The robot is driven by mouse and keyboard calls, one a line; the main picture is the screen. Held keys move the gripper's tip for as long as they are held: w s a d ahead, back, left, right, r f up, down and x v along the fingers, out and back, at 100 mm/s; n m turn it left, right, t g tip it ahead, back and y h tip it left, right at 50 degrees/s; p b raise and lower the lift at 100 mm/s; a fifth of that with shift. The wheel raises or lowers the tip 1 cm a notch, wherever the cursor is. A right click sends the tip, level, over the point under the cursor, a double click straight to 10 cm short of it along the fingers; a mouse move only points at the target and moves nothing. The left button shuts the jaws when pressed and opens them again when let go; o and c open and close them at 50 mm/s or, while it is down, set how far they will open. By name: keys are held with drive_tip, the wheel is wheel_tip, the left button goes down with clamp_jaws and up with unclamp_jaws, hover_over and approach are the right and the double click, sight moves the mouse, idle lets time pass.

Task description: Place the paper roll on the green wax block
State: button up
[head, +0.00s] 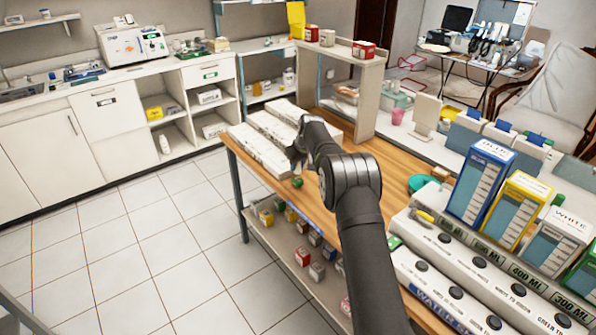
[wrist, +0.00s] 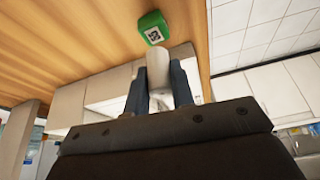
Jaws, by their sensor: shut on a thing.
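The white paper roll (wrist: 158,68) is held between the two dark fingers of my gripper (wrist: 159,82) in the wrist view. The green wax block (wrist: 153,27) lies on the wooden table just beyond the roll, with a small black-and-white label on its face. A visible gap separates the roll and the block in that picture. In the head view the green block (head: 297,182) is small and sits near the table's left edge. My gripper (head: 297,157) is just above and behind it there. The roll is hard to make out in the head view.
Long white boxes (head: 258,150) lie on the table behind my gripper. A white shelf unit (head: 352,95) stands at the table's far end. Dispensers and tall coloured boxes (head: 482,180) fill the right side. Bare wood (head: 395,165) shows right of my arm.

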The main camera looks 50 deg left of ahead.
sight(299, 167)
drive_tip(key=shift+f, duration=1.4)
drive_tip(key=shift+f, duration=0.15)
drive_tip(key=o, duration=0.9)
drive_tip(key=shift+o, duration=0.2)
drive_tip(key=v, duration=1.2)
